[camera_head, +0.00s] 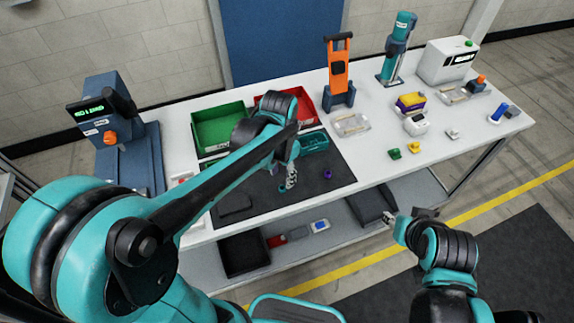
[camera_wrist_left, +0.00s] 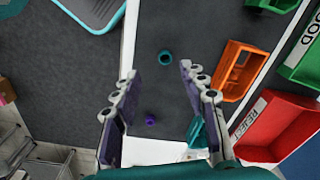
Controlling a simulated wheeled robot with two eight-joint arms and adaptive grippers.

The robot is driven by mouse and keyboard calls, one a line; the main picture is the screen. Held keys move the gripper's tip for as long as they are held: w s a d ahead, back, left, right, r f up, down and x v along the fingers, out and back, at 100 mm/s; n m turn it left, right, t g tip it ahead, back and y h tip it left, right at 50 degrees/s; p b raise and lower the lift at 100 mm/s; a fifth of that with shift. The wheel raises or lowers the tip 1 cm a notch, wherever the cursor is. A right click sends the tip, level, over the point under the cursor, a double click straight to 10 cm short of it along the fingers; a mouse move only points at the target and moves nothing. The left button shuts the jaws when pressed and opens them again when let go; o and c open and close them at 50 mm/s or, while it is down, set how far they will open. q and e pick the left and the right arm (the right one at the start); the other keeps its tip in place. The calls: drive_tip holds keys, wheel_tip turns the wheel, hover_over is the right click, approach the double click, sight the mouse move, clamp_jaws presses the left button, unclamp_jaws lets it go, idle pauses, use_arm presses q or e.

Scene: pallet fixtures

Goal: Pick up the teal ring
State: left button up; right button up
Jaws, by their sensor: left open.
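The teal ring (camera_wrist_left: 165,57) lies on the dark mat (camera_wrist_left: 188,25) in the left wrist view, ahead of and between my left fingertips. It also shows in the head view (camera_head: 282,188), small and close beside the left gripper. My left gripper (camera_head: 290,177) is open and empty, pointing down above the mat; its two fingers also show in the left wrist view (camera_wrist_left: 156,72). The ring is not between the pads in a grasp. My right gripper (camera_head: 392,219) is at the lower right, away from the table top; its jaw state is unclear.
A purple ring (camera_head: 327,174) lies on the mat. A teal tray (camera_head: 315,141), a green bin (camera_head: 219,124) and a red bin (camera_head: 305,104) stand behind. An orange tray (camera_wrist_left: 232,88) shows in the wrist view. A blue machine (camera_head: 130,165) stands left.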

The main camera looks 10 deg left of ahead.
sight(282, 185)
use_arm(q)
drive_tip(key=shift+w+f+b, duration=0.25)
drive_tip(key=shift+f, duration=0.35)
drive_tip(key=shift+w+f+b, duration=0.2)
drive_tip(key=shift+f, duration=0.35)
drive_tip(key=shift+s+f, duration=0.1)
drive_tip(key=shift+f, duration=0.25)
drive_tip(key=f+b, duration=0.1)
drive_tip(key=f, duration=0.1)
drive_tip(key=f+b, duration=0.1)
drive_tip(key=f, duration=0.2)
drive_tip(key=shift+w+a, duration=0.2)
drive_tip(key=shift+r, duration=0.1)
drive_tip(key=c, duration=0.8)
